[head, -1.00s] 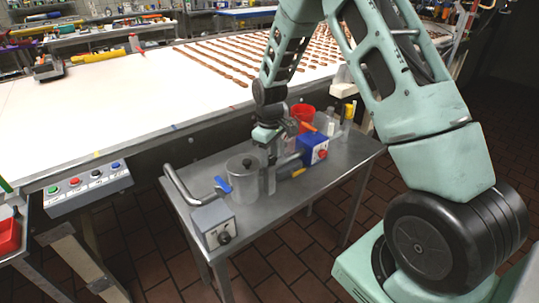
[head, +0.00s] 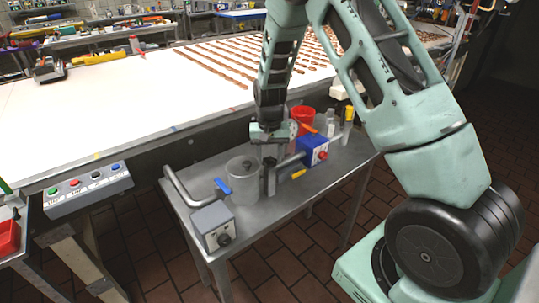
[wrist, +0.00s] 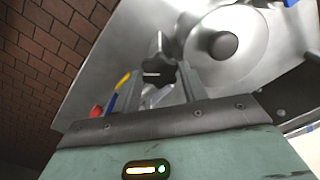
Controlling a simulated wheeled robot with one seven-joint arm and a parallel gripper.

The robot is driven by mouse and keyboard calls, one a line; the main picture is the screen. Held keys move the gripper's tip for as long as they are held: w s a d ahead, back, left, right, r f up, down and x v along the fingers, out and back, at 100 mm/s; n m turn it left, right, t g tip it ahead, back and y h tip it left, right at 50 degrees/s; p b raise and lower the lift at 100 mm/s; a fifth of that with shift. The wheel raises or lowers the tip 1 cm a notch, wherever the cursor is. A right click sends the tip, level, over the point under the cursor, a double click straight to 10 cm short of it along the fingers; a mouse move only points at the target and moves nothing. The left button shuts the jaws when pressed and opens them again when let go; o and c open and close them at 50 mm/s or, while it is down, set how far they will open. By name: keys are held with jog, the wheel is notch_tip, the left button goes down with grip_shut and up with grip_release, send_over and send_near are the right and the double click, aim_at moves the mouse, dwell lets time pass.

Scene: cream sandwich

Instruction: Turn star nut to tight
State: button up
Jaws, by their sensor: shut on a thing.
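The star nut (wrist: 158,72) is a dark, lobed knob in the wrist view, beside the round metal pot (wrist: 228,45) with its black lid knob. My gripper (wrist: 159,78) has one finger on each side of the star nut and is shut on it. In the head view, my gripper (head: 268,180) points down just right of the metal pot (head: 242,182). How tight the nut is cannot be told.
A wide white conveyor (head: 120,105) runs behind.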

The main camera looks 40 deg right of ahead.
aim_at(269, 160)
jog(key=m+p, duration=0.1)
jog(key=m, duration=0.3)
jog(key=shift+r, duration=0.1)
jog(key=shift+m+p, duration=0.45)
jog(key=shift+m, duration=1.65)
jog(key=o, duration=1)
jog(key=shift+c, duration=0.2)
notch_tip(269, 160, up, 17)
jog(key=b, duration=0.2)
jog(key=shift+r, duration=0.15)
